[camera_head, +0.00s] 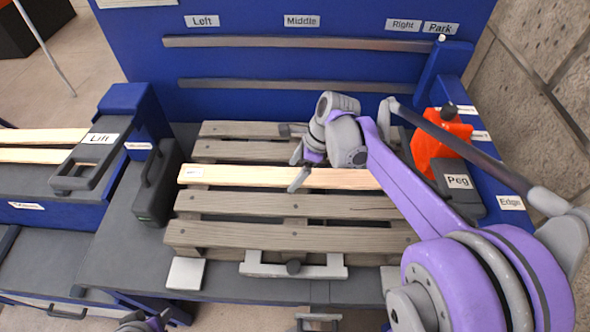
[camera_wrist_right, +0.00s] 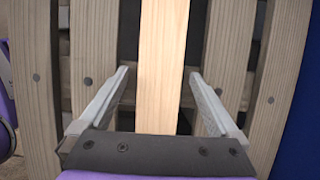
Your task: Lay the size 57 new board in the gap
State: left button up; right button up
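A pale new board (camera_head: 240,176) lies across the grey pallet (camera_head: 270,205), in line with the old slats and with a dark gap on each side. A small label sits near its left end, too small to read. Its right end passes behind my right arm. My right gripper (camera_head: 294,158) is over the board, right of its middle. In the right wrist view the gripper (camera_wrist_right: 157,105) is open, one finger on each side of the board (camera_wrist_right: 162,60), with space between fingers and wood. Part of my left arm shows at the bottom edge; its fingers cannot be made out.
Pale boards (camera_head: 40,145) lie on the blue rack at left, beside the block marked Lift (camera_head: 98,150). A dark clamp (camera_head: 157,185) flanks the pallet's left. An orange part (camera_head: 440,135) and the Peg block (camera_head: 458,182) stand at right. A blue panel rises behind.

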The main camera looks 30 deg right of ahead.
jog(key=shift+r, duration=0.1)
pick_arm(q)
jog(key=shift+w+r+p, duration=0.15)
jog(key=shift+r+p, duration=0.4)
jog(key=shift+r, duration=0.05)
pick_arm(e)
jog(key=v, duration=1.2)
jog(key=shift+s, duration=0.1)
